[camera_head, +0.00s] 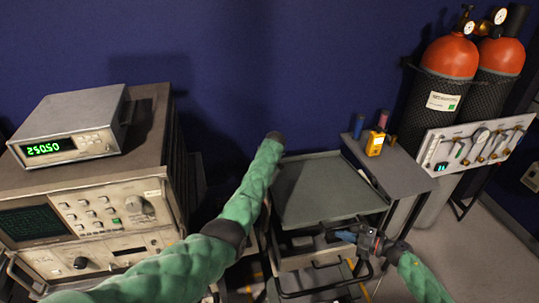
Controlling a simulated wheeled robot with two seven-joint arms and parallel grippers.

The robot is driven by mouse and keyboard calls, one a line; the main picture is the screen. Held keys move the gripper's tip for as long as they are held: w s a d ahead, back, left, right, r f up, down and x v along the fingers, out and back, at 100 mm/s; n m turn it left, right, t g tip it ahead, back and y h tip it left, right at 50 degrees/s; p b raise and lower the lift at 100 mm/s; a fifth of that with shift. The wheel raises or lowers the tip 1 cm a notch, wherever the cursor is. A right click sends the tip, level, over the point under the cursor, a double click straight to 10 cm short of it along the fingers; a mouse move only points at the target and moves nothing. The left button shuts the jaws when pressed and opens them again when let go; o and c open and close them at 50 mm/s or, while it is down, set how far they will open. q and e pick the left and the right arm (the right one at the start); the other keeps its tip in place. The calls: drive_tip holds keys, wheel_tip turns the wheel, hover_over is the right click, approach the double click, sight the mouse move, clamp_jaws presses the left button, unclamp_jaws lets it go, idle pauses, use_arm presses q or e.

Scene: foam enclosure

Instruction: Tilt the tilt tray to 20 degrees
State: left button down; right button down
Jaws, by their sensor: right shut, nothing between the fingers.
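The tilt tray (325,188) is a flat grey-green tray with a low rim, at the middle of the head view on a dark cart-like frame. Its angle cannot be read from here. My right gripper (338,236) is shut and empty at the tray's near side, just below its front edge. I cannot tell whether it touches the tray or the frame. My left arm (257,180) reaches up along the tray's left side and ends in a dark joint near the back left corner. No left gripper fingers show.
Instruments with a green display (70,145) stand at the left. A grey side table (400,172) right of the tray bears a yellow meter (375,143) and small cylinders. Orange-topped gas bottles (450,57) and a white valve panel (470,145) stand at the right. A blue wall closes the back.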

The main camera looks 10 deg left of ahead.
drive_tip(key=c, duration=2.2)
unclamp_jaws()
drive_tip(key=c, duration=1.5)
unclamp_jaws()
drive_tip(key=shift+d, duration=0.1)
